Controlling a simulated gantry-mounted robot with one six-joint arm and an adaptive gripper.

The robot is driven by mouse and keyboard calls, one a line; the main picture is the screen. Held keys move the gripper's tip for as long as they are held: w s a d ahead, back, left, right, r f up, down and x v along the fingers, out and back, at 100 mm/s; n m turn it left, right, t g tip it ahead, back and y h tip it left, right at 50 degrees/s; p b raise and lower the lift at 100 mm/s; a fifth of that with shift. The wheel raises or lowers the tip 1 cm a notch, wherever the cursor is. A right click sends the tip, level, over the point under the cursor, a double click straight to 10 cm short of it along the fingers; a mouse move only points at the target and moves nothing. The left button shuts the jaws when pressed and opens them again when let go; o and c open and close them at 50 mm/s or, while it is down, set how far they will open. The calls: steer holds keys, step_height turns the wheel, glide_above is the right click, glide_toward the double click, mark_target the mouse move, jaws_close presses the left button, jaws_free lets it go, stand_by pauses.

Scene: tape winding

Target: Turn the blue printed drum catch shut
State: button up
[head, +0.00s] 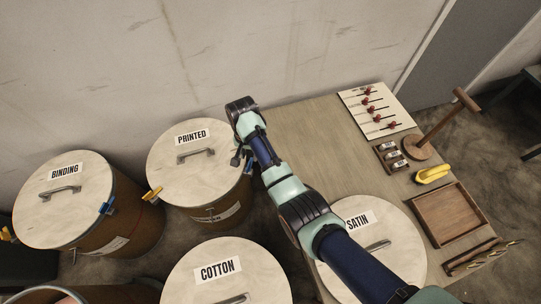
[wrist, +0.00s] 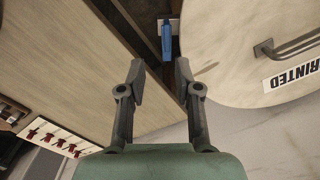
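The printed drum (head: 196,165) stands against the wall with its pale lid on, labelled PRINTED. Its lid also fills the right of the wrist view (wrist: 245,70). The blue catch (wrist: 166,42) sits at the drum's edge beside a small white plate, in the gap between drum and table. My gripper (wrist: 160,78) is open and empty. Its two fingertips lie just short of the blue catch in the picture, one to each side of its line; I see no contact.
A wooden table (head: 300,130) lies close to the right of the drum. A yellow catch (head: 153,193) is on the drum's left side. The binding drum (head: 65,200), cotton drum (head: 225,275) and satin lid (head: 395,235) are nearby. The wall is close behind.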

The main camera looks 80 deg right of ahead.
mark_target(248, 166)
steer(key=f+b, duration=0.1)
steer(key=f, duration=0.1)
steer(key=f+b, duration=0.2)
steer(key=f, duration=0.1)
steer(key=w+f+b, duration=0.1)
steer(key=f, duration=0.2)
steer(key=shift+a+b, duration=0.3)
steer(key=shift+a, duration=0.05)
jaws_close()
steer(key=shift+r, duration=0.1)
